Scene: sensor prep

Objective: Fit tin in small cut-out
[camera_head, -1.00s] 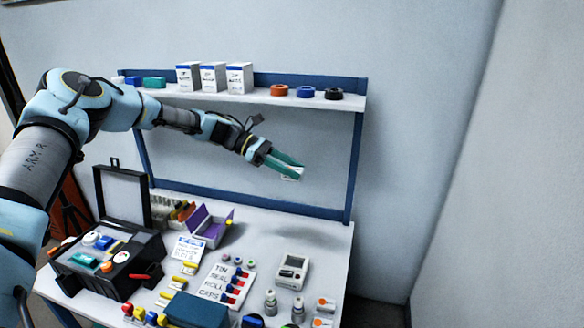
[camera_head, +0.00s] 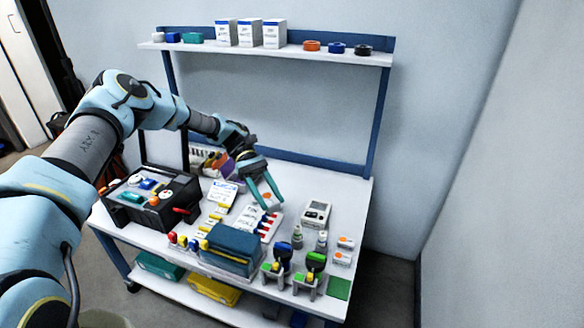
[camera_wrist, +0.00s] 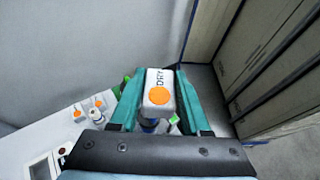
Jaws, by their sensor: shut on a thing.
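My gripper (camera_head: 269,203) has its teal fingers pointing down over the bench, to the right of the black case. In the wrist view my gripper (camera_wrist: 159,76) is shut on a white tin (camera_wrist: 160,78) with an orange dot and the letters DRY. The tin is mostly hidden between the fingers in the head view. The open black case (camera_head: 181,217) stands on the left of the bench with several small items in its top. Its small cut-out is too small to make out.
Two white tins with orange dots (camera_head: 345,242) lie at the bench's right. A grey meter (camera_head: 316,213), small bottles (camera_head: 297,238), a blue box (camera_head: 233,243) and green-based holders (camera_head: 311,273) stand nearby. A shelf (camera_head: 290,52) runs above the back.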

